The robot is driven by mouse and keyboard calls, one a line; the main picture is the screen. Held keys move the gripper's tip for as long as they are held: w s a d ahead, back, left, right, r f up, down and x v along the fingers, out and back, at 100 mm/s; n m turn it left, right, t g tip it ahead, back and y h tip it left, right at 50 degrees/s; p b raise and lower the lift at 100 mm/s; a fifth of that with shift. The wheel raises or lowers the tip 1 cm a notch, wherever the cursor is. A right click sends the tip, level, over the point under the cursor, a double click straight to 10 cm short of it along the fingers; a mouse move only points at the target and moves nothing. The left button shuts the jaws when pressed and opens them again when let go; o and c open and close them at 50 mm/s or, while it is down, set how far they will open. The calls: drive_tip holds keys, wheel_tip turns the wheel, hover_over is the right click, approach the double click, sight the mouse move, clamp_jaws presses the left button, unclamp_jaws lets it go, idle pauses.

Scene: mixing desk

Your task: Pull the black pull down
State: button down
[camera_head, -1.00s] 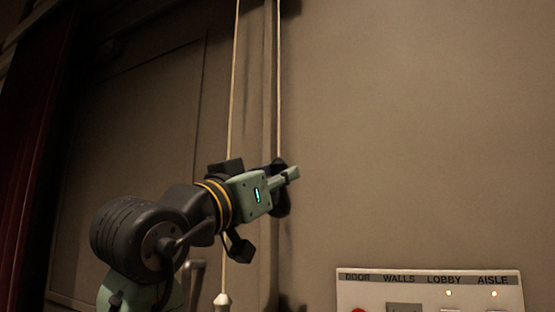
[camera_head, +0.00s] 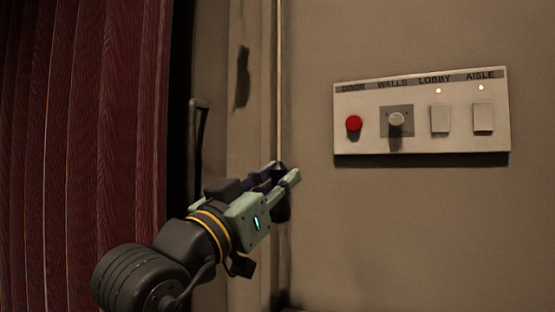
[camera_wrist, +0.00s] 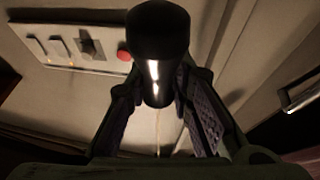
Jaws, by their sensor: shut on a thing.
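The black pull (camera_head: 283,208) hangs at the lower end of a thin pale cord (camera_head: 279,85), beside the wall. In the head view it is partly hidden behind my gripper (camera_head: 284,173), which is shut on it. In the wrist view the pull (camera_wrist: 158,45) is a dark, shiny cylinder between the two fingers of my gripper (camera_wrist: 160,105). The cord runs straight up from the grip in the head view.
A white switch panel (camera_head: 425,143) is on the wall to the upper right, with a red button (camera_head: 353,123), a knob (camera_head: 396,119) and two switches. A dark red curtain (camera_head: 90,140) fills the left. The wall between gripper and panel is clear.

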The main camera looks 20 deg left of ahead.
sight(273, 219)
drive_tip(key=f+b, duration=0.1)
drive_tip(key=f, duration=0.1)
drive_tip(key=f+b, duration=0.1)
drive_tip(key=f, duration=0.1)
drive_tip(key=shift+d+f, duration=0.2)
drive_tip(key=shift+f, duration=0.2)
drive_tip(key=c, duration=1.7)
unclamp_jaws()
drive_tip(key=shift+s+r, duration=0.1)
drive_tip(key=shift+o, duration=1.3)
drive_tip(key=shift+a, duration=0.1)
drive_tip(key=v, duration=1.2)
